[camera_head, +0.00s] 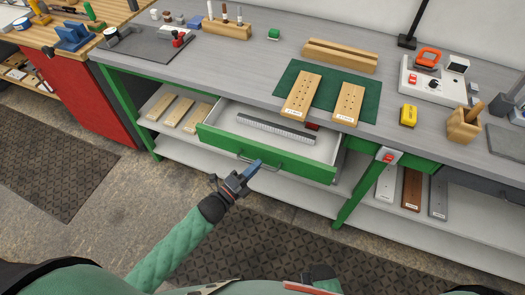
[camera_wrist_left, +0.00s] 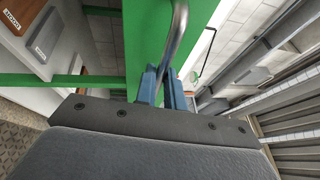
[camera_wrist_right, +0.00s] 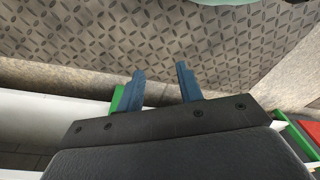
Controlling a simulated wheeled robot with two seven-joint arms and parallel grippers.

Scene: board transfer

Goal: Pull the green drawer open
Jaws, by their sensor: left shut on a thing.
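The green drawer (camera_head: 290,166) is pulled out from under the grey workbench. Its inside shows a long grey ruler-like strip (camera_head: 275,128) and a small red item (camera_head: 312,126). My left gripper (camera_head: 250,170) is at the drawer's front, shut on the metal handle. In the left wrist view the blue fingers (camera_wrist_left: 160,88) close around the handle bar (camera_wrist_left: 178,40), with the green drawer front (camera_wrist_left: 146,30) behind it. My right gripper (camera_wrist_right: 160,85) shows in the right wrist view with its blue fingers apart and nothing between them, above the patterned floor mat.
On the bench (camera_head: 250,75), a green mat (camera_head: 328,98) holds two drilled wooden boards (camera_head: 301,95). A yellow box (camera_head: 408,115) and a wooden holder (camera_head: 464,125) stand to the right. A lower shelf (camera_head: 200,153) runs beneath the drawer. Floor in front is open.

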